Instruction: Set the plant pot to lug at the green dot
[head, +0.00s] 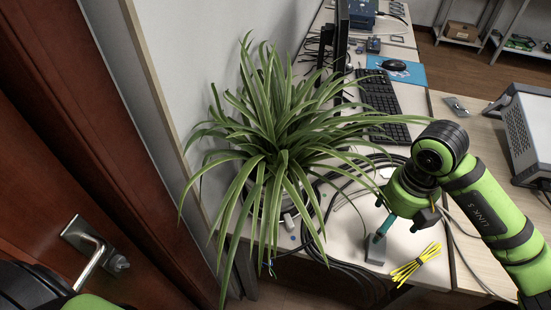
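The potted plant (275,125) is a large spider plant with long green and pale-striped leaves, at the left end of the desk by the wall. Its leaves droop over the desk edge and hide most of the pot. I cannot make out a green dot or a lug for certain. My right gripper (408,208) is over the desk, right of the plant and apart from the pot; its fingers are too small and foreshortened to read. Only a dark and green part of my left arm shows at the lower left corner; its gripper is out of view.
Black cables (345,270) loop beside the plant. A yellow cable bundle (415,263) and a small grey block (376,250) lie near the desk's front edge. A keyboard (383,105), monitor (341,45) and mouse (395,65) stand farther back. A wooden door (60,150) with a handle is left.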

